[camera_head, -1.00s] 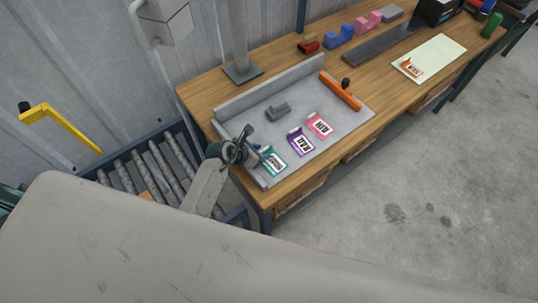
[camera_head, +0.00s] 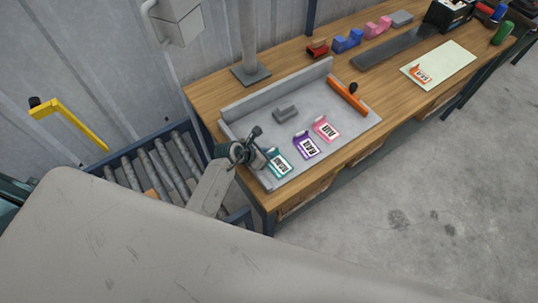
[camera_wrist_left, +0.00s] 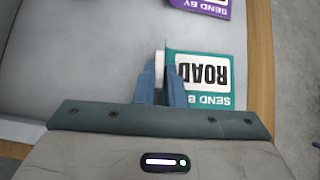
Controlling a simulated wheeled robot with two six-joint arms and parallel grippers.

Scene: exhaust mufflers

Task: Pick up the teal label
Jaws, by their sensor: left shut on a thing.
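The teal label (camera_head: 277,162) lies at the near left end of the grey tray (camera_head: 352,124). In the left wrist view the teal label (camera_wrist_left: 215,82) reads "SEND BY ROAD" upside down. My left gripper (camera_head: 261,157) is at the label's left edge; in the left wrist view its blue fingers (camera_wrist_left: 162,84) are close together at that edge, shut on the label. The exact grip is partly hidden by the fingers. The label looks flat and level with the tray. My right gripper is not in view.
A purple label (camera_head: 306,145) and a pink label (camera_head: 326,129) lie in a row beyond the teal one. An orange bar (camera_head: 346,97) and a small grey block (camera_head: 286,112) are also in the tray. A pale green mat (camera_head: 446,62) holds an orange label (camera_head: 421,74). A roller conveyor (camera_head: 160,165) stands left.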

